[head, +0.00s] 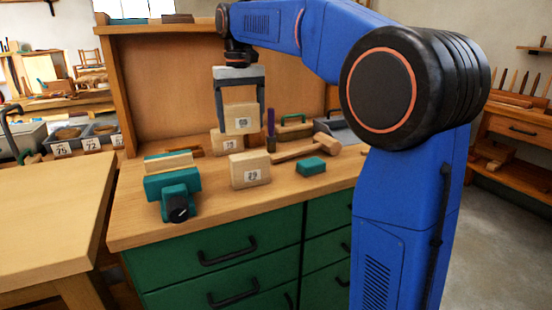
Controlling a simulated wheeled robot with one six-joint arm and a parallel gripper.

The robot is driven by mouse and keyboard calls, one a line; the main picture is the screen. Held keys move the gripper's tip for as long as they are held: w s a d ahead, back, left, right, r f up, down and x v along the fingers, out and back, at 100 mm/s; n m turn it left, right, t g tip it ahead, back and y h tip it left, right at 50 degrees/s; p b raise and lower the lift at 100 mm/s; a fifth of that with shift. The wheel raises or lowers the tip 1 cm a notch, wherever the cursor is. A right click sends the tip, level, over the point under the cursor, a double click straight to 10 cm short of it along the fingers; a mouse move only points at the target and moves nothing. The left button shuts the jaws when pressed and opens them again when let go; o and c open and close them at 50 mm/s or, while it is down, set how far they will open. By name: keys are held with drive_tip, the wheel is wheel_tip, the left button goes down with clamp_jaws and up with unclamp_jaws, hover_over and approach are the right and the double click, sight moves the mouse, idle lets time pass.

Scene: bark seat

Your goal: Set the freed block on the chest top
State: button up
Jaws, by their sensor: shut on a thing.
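My gripper (239,110) points down, its dark fingers shut on a pale wooden block (241,122) with a small printed label I cannot read. The block is upright and held over the chest top (205,218), a wooden slab on green drawers. Its lower edge overlaps another labelled block (228,146) behind it in the picture, and I cannot tell whether they touch. A block marked 29 (250,175) stands on the top, nearer the front. A teal vise (172,188) sits at the left, with pale wood showing at its jaws.
A mallet (310,149), a teal small block (311,166) and a purple-handled tool (271,123) are right of the blocks. A wooden back panel (165,85) rises behind. The front strip of the top is clear. Another table (50,200) stands at left.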

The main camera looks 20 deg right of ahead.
drive_tip(key=shift+a, duration=0.6)
drive_tip(key=shift+a+f, duration=0.2)
drive_tip(key=shift+f, duration=0.1)
drive_tip(key=shift+a+f, duration=0.1)
drive_tip(key=shift+f, duration=4.7)
drive_tip(key=o, duration=1.2)
drive_tip(key=shift+f, duration=0.1)
wheel_tip(320, 180, up, 12)
drive_tip(key=shift+r, duration=0.15)
